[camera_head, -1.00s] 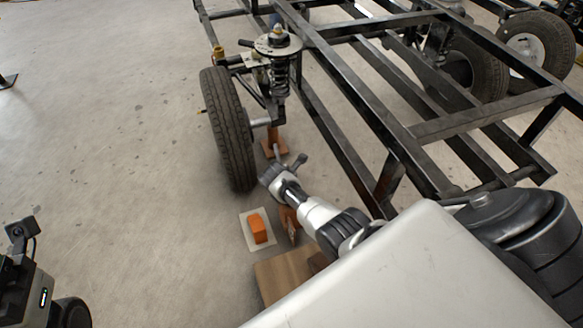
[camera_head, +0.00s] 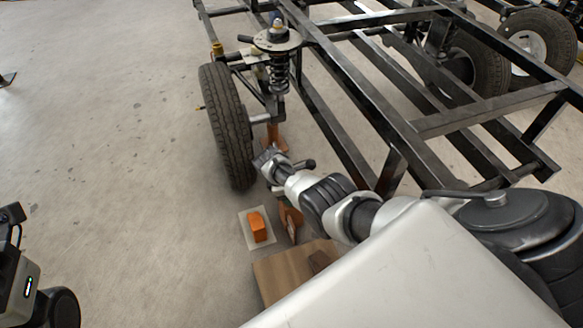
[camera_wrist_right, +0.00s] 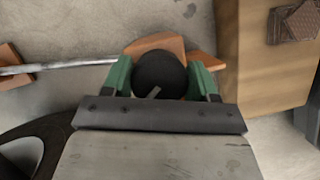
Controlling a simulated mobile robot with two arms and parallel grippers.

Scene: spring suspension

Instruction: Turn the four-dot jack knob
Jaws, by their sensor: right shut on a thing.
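In the right wrist view my right gripper (camera_wrist_right: 161,76) has its green fingers on both sides of a round black knob (camera_wrist_right: 158,66), shut on it. A pale mark shows on the knob; no dots can be made out. In the head view my right gripper (camera_head: 264,159) is low beside the wheel's inner side, and the knob is hidden there. An orange-brown jack stand (camera_head: 273,135) stands under the suspension, partly hidden by my gripper. A metal rod (camera_wrist_right: 60,66) runs in from the left in the wrist view. My left gripper's fingers do not show.
The tyre (camera_head: 228,125) stands close left of my right gripper. The coil spring (camera_head: 280,72) and black frame (camera_head: 345,110) rise behind and to the right. An orange block (camera_head: 257,228) on a pale sheet and a wooden box (camera_head: 280,275) lie nearer.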

